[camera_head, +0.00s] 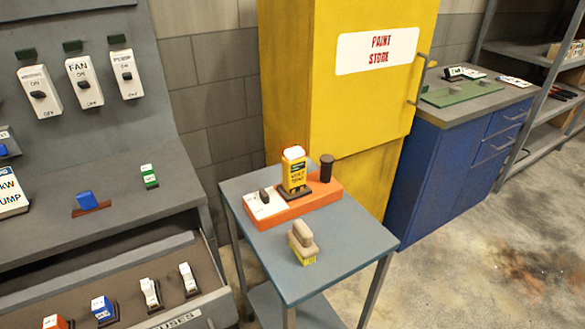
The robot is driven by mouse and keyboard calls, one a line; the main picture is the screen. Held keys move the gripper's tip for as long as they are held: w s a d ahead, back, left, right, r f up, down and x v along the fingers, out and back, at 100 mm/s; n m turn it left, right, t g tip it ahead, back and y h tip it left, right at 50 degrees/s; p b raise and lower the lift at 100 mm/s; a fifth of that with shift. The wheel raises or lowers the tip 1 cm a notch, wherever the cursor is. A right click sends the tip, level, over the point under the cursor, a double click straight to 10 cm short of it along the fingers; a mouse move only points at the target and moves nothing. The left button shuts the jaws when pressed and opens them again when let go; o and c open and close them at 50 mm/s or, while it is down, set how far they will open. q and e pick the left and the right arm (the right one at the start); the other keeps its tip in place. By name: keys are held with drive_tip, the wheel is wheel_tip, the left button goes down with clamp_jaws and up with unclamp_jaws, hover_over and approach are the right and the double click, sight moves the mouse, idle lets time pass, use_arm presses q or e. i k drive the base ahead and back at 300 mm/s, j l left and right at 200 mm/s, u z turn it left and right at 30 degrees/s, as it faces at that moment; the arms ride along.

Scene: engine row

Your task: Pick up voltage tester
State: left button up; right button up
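The voltage tester (294,171) is a yellow, upright block with a white top and a dark label that seems to read "VOLT TEST". It stands in a dark holder on an orange base (325,202). The base lies on a small grey-blue table (352,243) in the middle of the view. A white label plate with a dark knob and a dark brown cylinder (326,168) are on the same base, either side of the tester. Neither of my grippers is in view.
A beige-handled brush (302,243) with yellow bristles lies near the table's front. A grey fuse panel (80,160) with switches and an open drawer (118,290) stands at left. Behind are a yellow paint store cabinet (340,100) and blue cabinet (450,150). Floor at right is clear.

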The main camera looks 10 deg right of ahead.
sight(294, 163)
drive_tip(key=u, duration=1.55)
drive_tip(key=z, duration=1.85)
drive_tip(key=k+l+z, duration=0.15)
drive_tip(key=l+z, duration=0.55)
drive_tip(key=l, duration=0.2)
drive_tip(key=k, duration=0.05)
